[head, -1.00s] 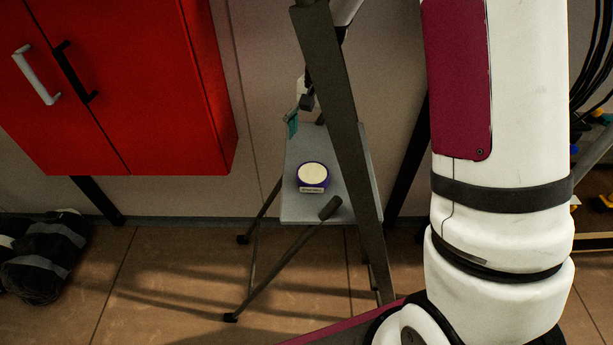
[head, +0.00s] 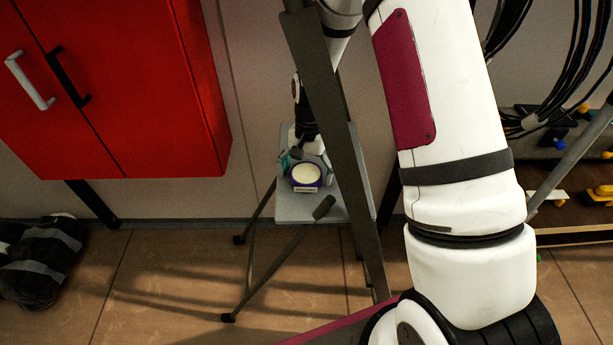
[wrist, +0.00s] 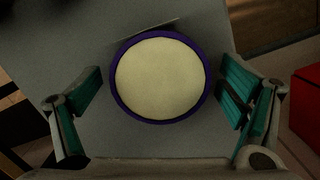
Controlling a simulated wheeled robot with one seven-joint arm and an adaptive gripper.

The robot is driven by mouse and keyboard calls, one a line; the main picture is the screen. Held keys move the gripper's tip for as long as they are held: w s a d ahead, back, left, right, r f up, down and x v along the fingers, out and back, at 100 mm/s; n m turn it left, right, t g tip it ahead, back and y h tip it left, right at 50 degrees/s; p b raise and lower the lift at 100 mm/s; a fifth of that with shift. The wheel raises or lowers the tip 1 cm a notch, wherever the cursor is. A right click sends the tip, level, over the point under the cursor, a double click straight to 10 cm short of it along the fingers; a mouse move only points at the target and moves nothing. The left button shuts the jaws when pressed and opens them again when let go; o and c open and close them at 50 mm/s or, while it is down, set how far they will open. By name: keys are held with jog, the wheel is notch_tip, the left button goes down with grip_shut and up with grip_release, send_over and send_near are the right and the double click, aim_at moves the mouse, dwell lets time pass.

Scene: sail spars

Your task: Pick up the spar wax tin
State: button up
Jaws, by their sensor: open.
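The spar wax tin (head: 306,176) is a low round tin with a cream top and a purple rim. It sits on a small grey stand top (head: 289,212) and has a pale label on its front side. In the wrist view the tin (wrist: 160,77) lies between the two teal finger pads, with a gap on each side. My gripper (wrist: 163,102) is open, one finger to the left and one to the right of the tin.
A red cabinet (head: 120,90) hangs at the left. A dark bundle with grey bands (head: 42,260) lies on the floor. The stand's dark slanted bar (head: 330,130) crosses in front of my arm. Shelves with small coloured items (head: 600,195) are at the right.

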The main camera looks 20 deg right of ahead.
jog(key=shift+c, duration=0.2)
jog(key=c, duration=1.6)
jog(key=shift+r, duration=0.1)
